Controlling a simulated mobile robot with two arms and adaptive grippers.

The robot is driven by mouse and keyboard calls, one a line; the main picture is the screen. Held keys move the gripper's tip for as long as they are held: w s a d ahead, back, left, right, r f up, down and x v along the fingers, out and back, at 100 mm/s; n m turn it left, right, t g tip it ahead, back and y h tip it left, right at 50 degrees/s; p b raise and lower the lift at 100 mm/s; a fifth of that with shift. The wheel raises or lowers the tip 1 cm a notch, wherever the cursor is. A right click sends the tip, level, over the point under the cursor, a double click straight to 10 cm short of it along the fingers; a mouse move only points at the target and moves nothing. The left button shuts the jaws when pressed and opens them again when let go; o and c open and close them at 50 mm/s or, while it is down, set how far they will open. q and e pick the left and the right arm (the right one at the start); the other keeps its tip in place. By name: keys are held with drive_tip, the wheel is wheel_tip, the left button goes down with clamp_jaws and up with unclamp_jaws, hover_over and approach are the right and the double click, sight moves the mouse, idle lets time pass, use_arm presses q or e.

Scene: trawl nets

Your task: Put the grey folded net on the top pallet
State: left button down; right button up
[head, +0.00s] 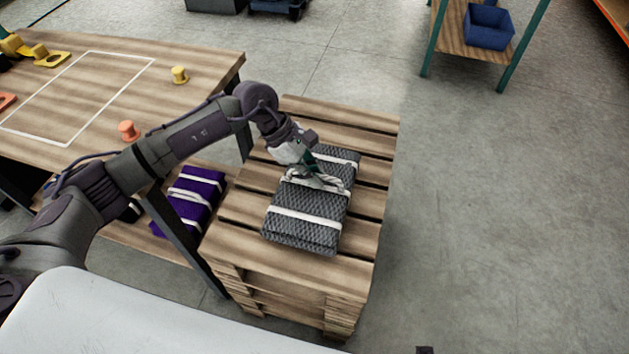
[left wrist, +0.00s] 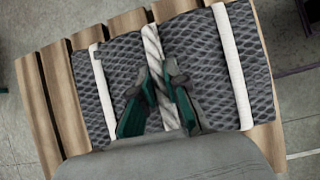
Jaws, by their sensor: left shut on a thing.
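The grey folded net (head: 307,226) with white straps lies on, or just over, the slats of the top pallet (head: 357,250) of a stack; I cannot tell whether it touches them. My left gripper (head: 316,178) is at the middle of the net, shut on its whitish rope. In the left wrist view the fingers (left wrist: 160,92) close around the twisted rope (left wrist: 154,62), with the grey net (left wrist: 195,50) under them and pallet slats (left wrist: 62,85) beside it. My right gripper is not in view.
A wooden table (head: 190,60) with a white outlined rectangle, an orange peg (head: 128,131) and a yellow peg (head: 179,75) stands at the left. A purple folded net (head: 190,203) lies on its lower shelf. Grey floor (head: 490,220) at the right is clear.

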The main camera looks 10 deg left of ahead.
use_arm(q)
wheel_tip(320, 180, down, 2)
drive_tip(key=shift+f, duration=0.3)
drive_tip(key=c, duration=1.6)
unclamp_jaws()
drive_tip(key=shift+f, duration=0.15)
drive_tip(key=o, duration=0.4)
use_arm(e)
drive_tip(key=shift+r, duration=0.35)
use_arm(q)
drive_tip(key=v, duration=1.2)
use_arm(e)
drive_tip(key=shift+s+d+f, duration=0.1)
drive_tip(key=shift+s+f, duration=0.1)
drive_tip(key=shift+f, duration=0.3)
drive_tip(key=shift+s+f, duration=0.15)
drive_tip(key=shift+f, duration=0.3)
